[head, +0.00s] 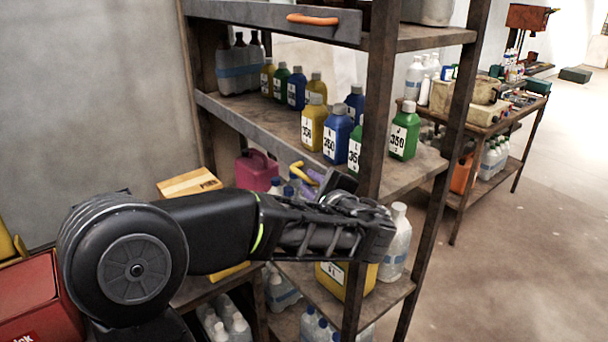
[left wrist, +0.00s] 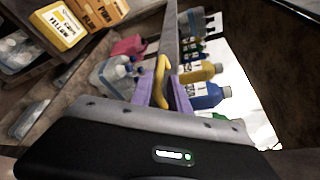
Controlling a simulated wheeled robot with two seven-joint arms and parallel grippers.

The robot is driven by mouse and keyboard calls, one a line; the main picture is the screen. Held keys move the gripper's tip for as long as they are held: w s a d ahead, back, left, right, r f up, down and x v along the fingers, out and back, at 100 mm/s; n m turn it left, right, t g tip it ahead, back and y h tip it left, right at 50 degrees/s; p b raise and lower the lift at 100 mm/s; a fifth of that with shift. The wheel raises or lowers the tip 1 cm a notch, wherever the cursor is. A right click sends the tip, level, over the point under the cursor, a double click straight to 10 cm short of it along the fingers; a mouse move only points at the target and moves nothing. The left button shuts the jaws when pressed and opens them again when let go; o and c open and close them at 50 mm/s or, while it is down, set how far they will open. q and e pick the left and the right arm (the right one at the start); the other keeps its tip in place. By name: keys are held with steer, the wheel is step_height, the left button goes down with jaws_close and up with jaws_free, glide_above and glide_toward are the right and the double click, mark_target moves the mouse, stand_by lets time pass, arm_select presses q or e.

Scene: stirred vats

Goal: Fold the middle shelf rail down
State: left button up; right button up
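The middle shelf rail (head: 240,121) is a long grey bar along the front edge of the middle shelf, with a yellow handle (head: 303,171). In the left wrist view the rail (left wrist: 170,35) runs away from me and its yellow handle (left wrist: 161,78) lies between my purple fingertips. My left gripper (left wrist: 163,92) looks closed on the handle, with no clear gap beside it. In the head view my left gripper (head: 311,178) is partly hidden behind my wrist. I cannot tell the rail's exact tilt. My right gripper is not in view.
Yellow, blue and green bottles (head: 313,124) stand behind the rail on the middle shelf. An upper rail (head: 250,13) has an orange handle (head: 312,19). A rusty rack post (head: 378,100) stands beside my wrist. A pink jug (head: 257,170) and white bottles sit lower. Floor at right is clear.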

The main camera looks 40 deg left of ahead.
mark_target(307, 179)
arm_select(q)
steer(key=p+x, duration=0.1)
steer(key=x, duration=0.4)
jaws_close()
stand_by(0.4)
